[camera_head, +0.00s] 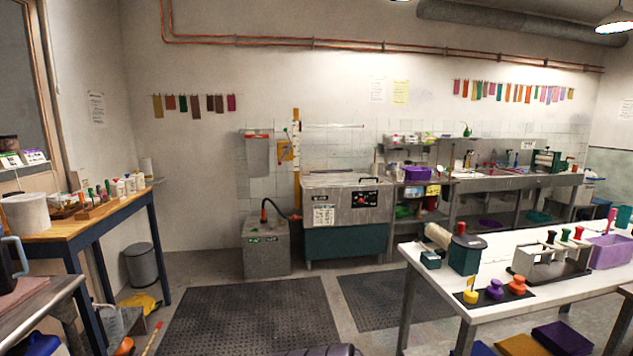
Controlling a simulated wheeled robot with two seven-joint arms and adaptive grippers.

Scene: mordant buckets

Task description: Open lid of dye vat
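The dye vat (347,207) appears to be the large steel tank against the back wall, near the middle of the view. It has a black control panel on its front and a dark green lower part. Its flat grey top, which looks like the lid (335,180), appears to lie closed, though it is too small to be sure. Neither of my grippers is in view.
A grey box (266,250) with a hose stands left of the vat. Dark floor mats (255,318) lie in front. A white table (480,285) with dye tools is at right, a wooden bench (75,222) at left. The floor between is mostly clear.

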